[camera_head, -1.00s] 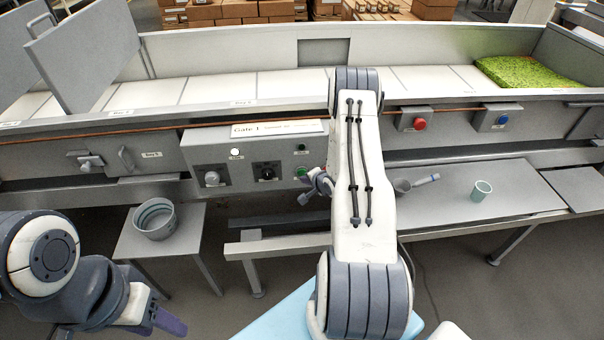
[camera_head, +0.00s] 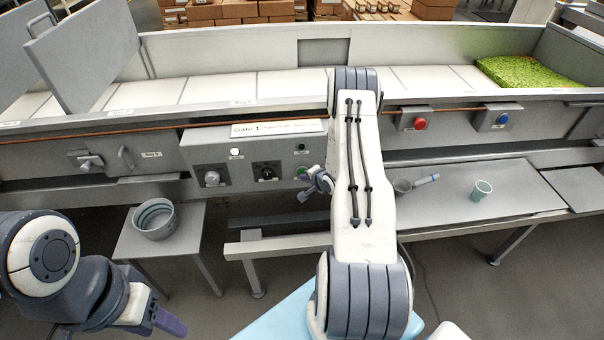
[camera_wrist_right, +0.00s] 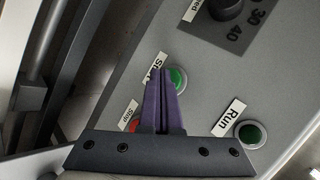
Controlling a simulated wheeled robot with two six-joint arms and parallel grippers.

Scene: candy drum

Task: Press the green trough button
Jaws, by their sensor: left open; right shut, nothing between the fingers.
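The control panel (camera_head: 223,163) under the Gate 1 label carries a round green button (camera_head: 300,171), partly covered by my right gripper (camera_head: 306,191). In the right wrist view, the green button (camera_wrist_right: 178,79) sits by a label that seems to read Start, partly hidden. My right gripper (camera_wrist_right: 162,74) is shut and empty, its tips overlapping the button's left edge; I cannot tell whether they touch it. A red button (camera_wrist_right: 135,126) labelled Stop is partly behind the fingers. My left gripper (camera_head: 163,315) is open and empty at the lower left, far from the panel.
A green Run lamp or button (camera_wrist_right: 250,133) and a speed knob (camera_wrist_right: 226,6) are close by on the panel. A red button (camera_head: 420,124) and a blue button (camera_head: 502,119) are further right.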

